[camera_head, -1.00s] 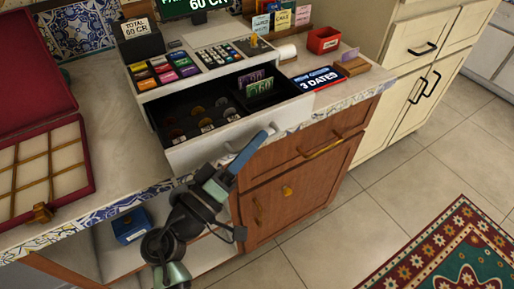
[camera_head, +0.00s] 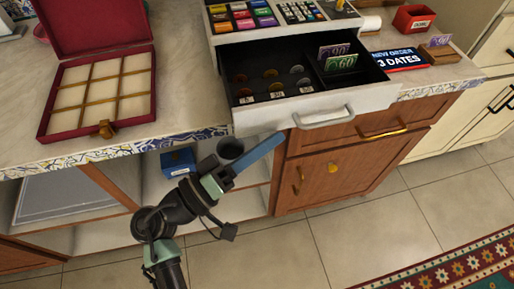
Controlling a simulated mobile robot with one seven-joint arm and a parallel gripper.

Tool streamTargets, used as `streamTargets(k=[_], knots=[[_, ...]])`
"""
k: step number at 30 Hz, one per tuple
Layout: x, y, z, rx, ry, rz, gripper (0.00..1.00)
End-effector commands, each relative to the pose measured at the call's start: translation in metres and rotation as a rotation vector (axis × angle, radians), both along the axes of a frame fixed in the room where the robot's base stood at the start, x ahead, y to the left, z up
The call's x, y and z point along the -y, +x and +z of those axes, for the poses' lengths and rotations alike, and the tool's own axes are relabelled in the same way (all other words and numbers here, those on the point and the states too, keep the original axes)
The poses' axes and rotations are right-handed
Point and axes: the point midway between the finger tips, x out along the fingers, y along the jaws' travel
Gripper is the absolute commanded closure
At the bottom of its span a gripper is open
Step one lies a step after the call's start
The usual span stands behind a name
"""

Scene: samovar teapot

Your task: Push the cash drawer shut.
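The cash drawer (camera_head: 270,119) stands open below the cash register (camera_head: 271,18). Its white front has a pale bar handle (camera_head: 325,117). Inside the black tray are several coins and two upright notes, one purple and one green (camera_head: 341,64). My gripper (camera_head: 264,151) is in front of the counter, with its long blue finger pointing up and right. The finger's tip appears just below the drawer front, left of the handle. I cannot tell whether they touch. The fingers overlap from this angle, so their opening is hidden. Nothing is visibly held.
An open red compartment box (camera_head: 97,90) stands left on the counter. Below are an open shelf with a blue box (camera_head: 178,162) and a wooden cabinet (camera_head: 340,172).

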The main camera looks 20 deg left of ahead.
Motion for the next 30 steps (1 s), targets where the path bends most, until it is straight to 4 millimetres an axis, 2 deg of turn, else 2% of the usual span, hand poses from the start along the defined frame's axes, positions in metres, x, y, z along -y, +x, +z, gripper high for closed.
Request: streamTargets(k=[6,24,30], knots=[[-0.012,-0.018,-0.005,0.001,0.000,-0.001,0.75],[-0.013,-0.020,-0.005,0.000,0.000,-0.002,0.75],[-0.020,-0.030,-0.008,0.001,0.000,-0.001,0.75]])
